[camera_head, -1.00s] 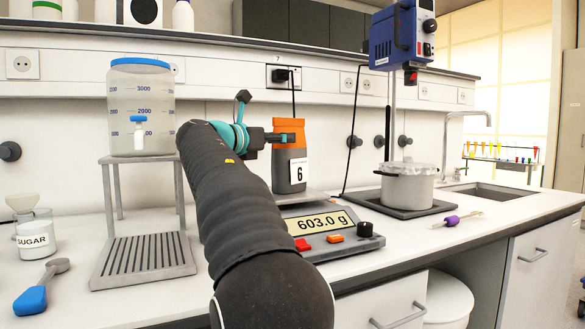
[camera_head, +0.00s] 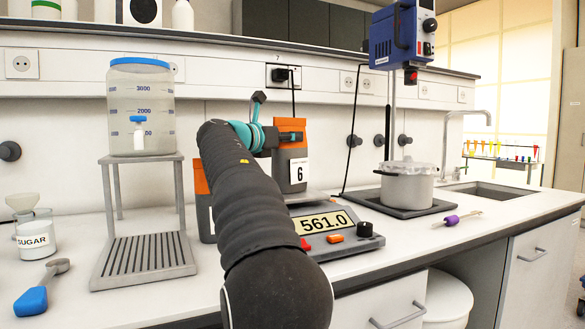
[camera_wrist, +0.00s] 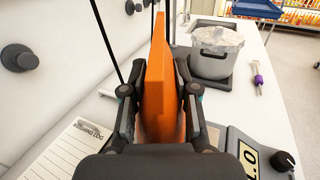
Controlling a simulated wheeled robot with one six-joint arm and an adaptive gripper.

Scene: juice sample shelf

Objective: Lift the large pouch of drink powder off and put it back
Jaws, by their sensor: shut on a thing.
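The pouch (camera_head: 292,178) is grey with an orange top and a white label reading 6. It stands upright over the scale (camera_head: 335,240), and I cannot tell whether its base touches the pan. The scale display (camera_head: 322,221) reads 561.0. My gripper (camera_head: 291,137) is shut on the pouch's upper part from the left. In the wrist view, the fingers (camera_wrist: 158,95) press on both sides of the orange pouch (camera_wrist: 157,72). A second orange and grey pouch (camera_head: 203,190) stands left of my arm, mostly hidden behind it.
A clear dispenser tank (camera_head: 140,100) stands on a grey stand at the left. A sugar jar (camera_head: 35,238) and a blue-handled scoop (camera_head: 40,290) are at the far left. A pot (camera_head: 408,188) under a stirrer is at the right. A paper log (camera_wrist: 75,150) lies near the wall.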

